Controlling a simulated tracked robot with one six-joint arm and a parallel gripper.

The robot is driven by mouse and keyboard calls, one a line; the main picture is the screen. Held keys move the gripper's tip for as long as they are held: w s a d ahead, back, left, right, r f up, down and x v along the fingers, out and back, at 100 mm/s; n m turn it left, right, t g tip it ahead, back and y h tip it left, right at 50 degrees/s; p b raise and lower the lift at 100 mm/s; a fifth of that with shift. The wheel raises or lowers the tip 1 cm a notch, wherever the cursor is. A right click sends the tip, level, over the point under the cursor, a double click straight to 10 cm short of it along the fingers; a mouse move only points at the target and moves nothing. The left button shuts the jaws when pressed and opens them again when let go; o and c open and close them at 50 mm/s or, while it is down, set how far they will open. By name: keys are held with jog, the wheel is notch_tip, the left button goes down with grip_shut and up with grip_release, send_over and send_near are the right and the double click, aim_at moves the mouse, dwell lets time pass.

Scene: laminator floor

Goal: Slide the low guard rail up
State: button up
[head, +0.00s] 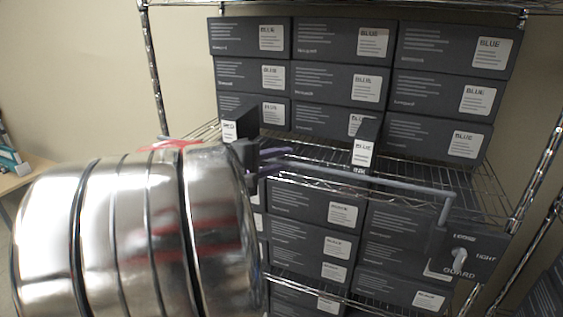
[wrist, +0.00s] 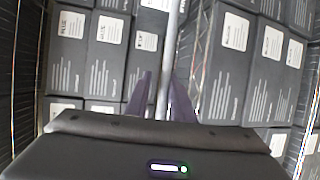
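The low guard rail (head: 365,180) is a thin grey bar in front of the wire rack. It slopes slightly down to the right and bends down into a dark bracket. A plate marked GUARD (head: 478,243) carries a pale knob (head: 460,257) between loose and tight lettering; its exact setting is unclear. My gripper (head: 276,158) has purple fingers at the rail's left part. In the wrist view the rail (wrist: 169,50) runs between the fingertips of my gripper (wrist: 162,82). Whether both fingers press on it is unclear. My arm hides the rail's left end.
Dark boxes labelled BLUE (head: 455,95) are stacked on the upper shelf, with more dark boxes (head: 310,205) below. Two dark upright dividers stand near the shelf front, one a labelled post (head: 364,145). A chrome rack post (head: 535,180) stands right. A table (head: 22,176) is at far left.

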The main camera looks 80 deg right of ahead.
jog(key=shift+o, duration=0.8)
jog(key=shift+f, duration=0.1)
jog(key=shift+w, duration=0.1)
jog(key=v, duration=1.3)
jog(key=shift+w+a, duration=0.15)
jog(key=shift+a, duration=0.15)
jog(key=w+a+f+n+t+y, duration=0.1)
jog(key=a+f+t+y, duration=0.15)
jog(key=f, duration=0.25)
jog(key=w+a+f+t+y, duration=0.1)
jog(key=a+f+y, duration=0.15)
jog(key=f, duration=0.25)
jog(key=w+a+f+n+t+y, duration=0.1)
jog(key=w+a+f+t, duration=0.15)
jog(key=a, duration=0.25)
jog(key=w+a+f+t+y, duration=0.1)
jog(key=w+a+f, duration=0.25)
jog(key=a, duration=0.25)
jog(key=w+a+r+n+t+y, duration=0.1)
jog(key=w+a+n+t+y, duration=0.1)
jog(key=a, duration=1.2)
jog(key=w+a+r+n+t+y, duration=0.2)
jog(key=w+a+t, duration=0.4)
jog(key=a, duration=0.8)
jog(key=shift+w+a+r+n+y, duration=0.2)
jog(key=shift+w+a+n+y, duration=0.15)
jog(key=shift+w+y, duration=0.6)
